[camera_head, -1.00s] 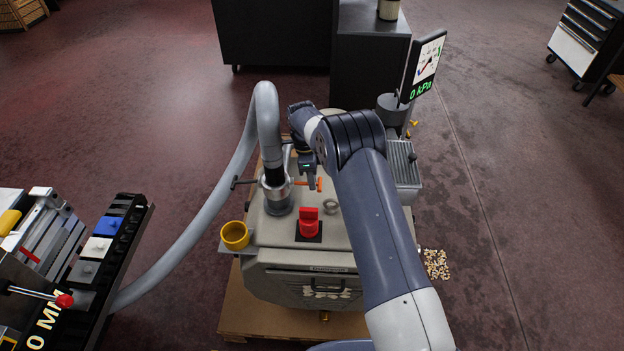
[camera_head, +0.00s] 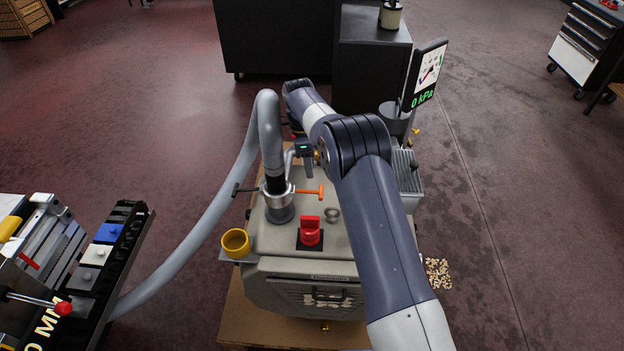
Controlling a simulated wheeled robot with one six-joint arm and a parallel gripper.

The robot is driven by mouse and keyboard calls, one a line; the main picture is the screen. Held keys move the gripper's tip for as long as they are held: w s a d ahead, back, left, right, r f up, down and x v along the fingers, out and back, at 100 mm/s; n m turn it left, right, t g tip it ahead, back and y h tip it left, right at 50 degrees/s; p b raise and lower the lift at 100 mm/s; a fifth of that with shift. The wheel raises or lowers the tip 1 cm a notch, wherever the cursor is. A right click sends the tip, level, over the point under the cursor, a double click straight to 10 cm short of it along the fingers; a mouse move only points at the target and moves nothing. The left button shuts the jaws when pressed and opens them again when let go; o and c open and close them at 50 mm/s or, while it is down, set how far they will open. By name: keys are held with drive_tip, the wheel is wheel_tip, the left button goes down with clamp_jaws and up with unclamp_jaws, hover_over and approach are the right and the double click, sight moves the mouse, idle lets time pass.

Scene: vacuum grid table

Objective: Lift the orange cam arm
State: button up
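The orange cam arm (camera_head: 309,192) sticks out to the right from the metal collar (camera_head: 278,194) where the grey hose meets the pump's top. It lies about level, with a short crosspiece at its end. A dark arm sticks out on the collar's other side. My gripper (camera_head: 309,172) hangs just behind and above the orange arm, apart from it as far as I can see. Its fingers are small and partly hidden, so I cannot tell whether they are open.
A red switch (camera_head: 310,232) and a yellow cup (camera_head: 235,241) are in front. A gauge (camera_head: 427,73) reading 0 kPa stands at the right. A tool rack (camera_head: 108,245) is at left.

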sight(308, 192)
drive_tip(key=v, duration=0.2)
drive_tip(key=shift+r, duration=0.35)
drive_tip(key=x, duration=1)
drive_tip(key=shift+f, duration=0.35)
drive_tip(key=shift+f+y, duration=0.2)
drive_tip(key=shift+y, duration=0.1)
